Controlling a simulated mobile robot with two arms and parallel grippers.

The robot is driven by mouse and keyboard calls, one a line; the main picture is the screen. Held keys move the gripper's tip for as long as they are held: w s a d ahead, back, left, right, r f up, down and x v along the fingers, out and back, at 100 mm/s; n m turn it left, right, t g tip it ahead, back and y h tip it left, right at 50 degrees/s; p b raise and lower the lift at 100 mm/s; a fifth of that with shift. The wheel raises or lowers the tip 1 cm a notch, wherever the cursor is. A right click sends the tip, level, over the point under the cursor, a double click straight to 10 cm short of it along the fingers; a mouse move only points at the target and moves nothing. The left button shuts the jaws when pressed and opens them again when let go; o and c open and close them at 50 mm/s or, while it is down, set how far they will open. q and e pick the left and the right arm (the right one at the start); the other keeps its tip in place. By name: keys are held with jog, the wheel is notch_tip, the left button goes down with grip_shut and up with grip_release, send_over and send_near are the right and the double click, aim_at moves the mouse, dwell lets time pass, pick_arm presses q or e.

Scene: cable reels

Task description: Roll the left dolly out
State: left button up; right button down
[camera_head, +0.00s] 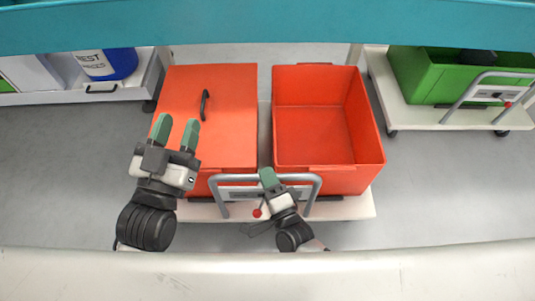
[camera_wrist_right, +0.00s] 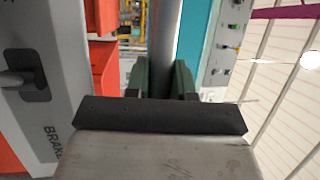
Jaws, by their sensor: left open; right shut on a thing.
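A low pale dolly (camera_head: 345,208) carries two orange crates and has a grey tube handle (camera_head: 312,179) at its near side. Of the two dollies with handles, it is the left one. My right gripper (camera_head: 268,178) is shut on the handle's top bar; in the right wrist view the grey tube (camera_wrist_right: 164,45) runs between its green fingers. A brake lever with a red knob (camera_head: 257,212) stands by the handle panel; the wrist view shows the panel (camera_wrist_right: 55,75) lettered "BRAKE". My left gripper (camera_head: 176,128) is open and empty above the left crate.
The left orange crate (camera_head: 230,115) has a lid with a black handle; the right one (camera_head: 315,135) is open and looks empty. A second dolly (camera_head: 420,117) with a green crate (camera_head: 430,85) stands right. A white unit (camera_head: 125,92) with a blue container stands left. Grey floor lies between.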

pick_arm(q)
notch_tip(320, 180, down, 8)
jog(key=s+a+g+y+p, duration=0.1)
jog(key=g+y+p, duration=0.1)
jog(key=g, duration=0.5)
jog(key=shift+a, duration=0.35)
pick_arm(e)
jog(key=s, duration=1.1)
jog(key=shift+s+f, duration=0.15)
jog(key=shift+s, duration=0.15)
jog(key=c, duration=1.3)
grip_release()
jog(key=shift+s, duration=0.1)
jog(key=shift+c, duration=0.2)
jog(key=o, duration=0.4)
pick_arm(q)
jog(key=shift+s+r, duration=0.1)
jog(key=shift+s, duration=0.05)
jog(key=shift+s+a+f+g+y+p, duration=0.2)
jog(key=shift+s+f+g, duration=0.15)
jog(key=shift+f+g, duration=0.15)
jog(key=shift+s+a+f+g+y+p, duration=0.1)
jog(key=shift+s+f+g+y+p, duration=0.1)
jog(key=shift+s+f+g, duration=0.2)
pick_arm(e)
jog(key=v, duration=1)
jog(key=shift+s+d, duration=0.2)
jog(key=shift+s, duration=0.15)
